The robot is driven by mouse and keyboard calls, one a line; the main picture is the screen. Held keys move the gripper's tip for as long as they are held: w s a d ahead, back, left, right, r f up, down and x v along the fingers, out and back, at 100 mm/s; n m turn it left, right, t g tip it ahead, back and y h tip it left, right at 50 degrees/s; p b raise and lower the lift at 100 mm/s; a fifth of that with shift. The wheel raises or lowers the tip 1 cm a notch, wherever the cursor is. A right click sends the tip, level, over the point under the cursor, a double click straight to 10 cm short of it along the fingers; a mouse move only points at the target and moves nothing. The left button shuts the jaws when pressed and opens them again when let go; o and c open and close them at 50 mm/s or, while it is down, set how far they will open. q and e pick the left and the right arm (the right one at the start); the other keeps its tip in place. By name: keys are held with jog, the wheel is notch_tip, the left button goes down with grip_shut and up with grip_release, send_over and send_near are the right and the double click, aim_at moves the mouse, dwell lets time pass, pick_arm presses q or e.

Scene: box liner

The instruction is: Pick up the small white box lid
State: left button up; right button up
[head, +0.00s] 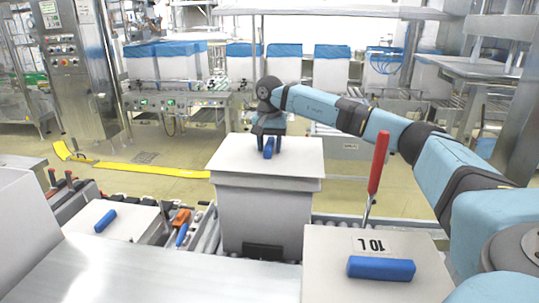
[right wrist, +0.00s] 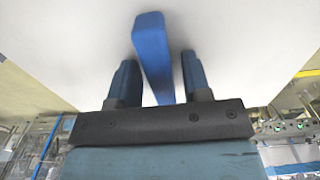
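A white lid (head: 225,158) with a blue bar handle (head: 268,149) sits on a tall grey-white box (head: 262,215) in the middle of the head view. My right gripper (head: 270,150) is at this handle, pointing down, with one finger on each side. The right wrist view shows the blue handle (right wrist: 153,50) between the two fingers (right wrist: 160,82), with a gap on both sides, so the gripper is open around it. Another white lid (head: 135,222) with a blue handle lies at the left. A third white lid (head: 325,265), marked 10 L, is at the front right. My left gripper is not in view.
A roller conveyor (head: 207,230) runs beside the box. A red-handled tool (head: 378,165) stands upright by the 10 L lid. Orange and blue tools (head: 181,220) lie left of the box. A bare metal surface (head: 180,270) is in front. Blue-topped bins (head: 332,65) stand behind.

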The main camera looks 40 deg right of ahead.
grip_shut()
jog(key=shift+r, duration=0.1)
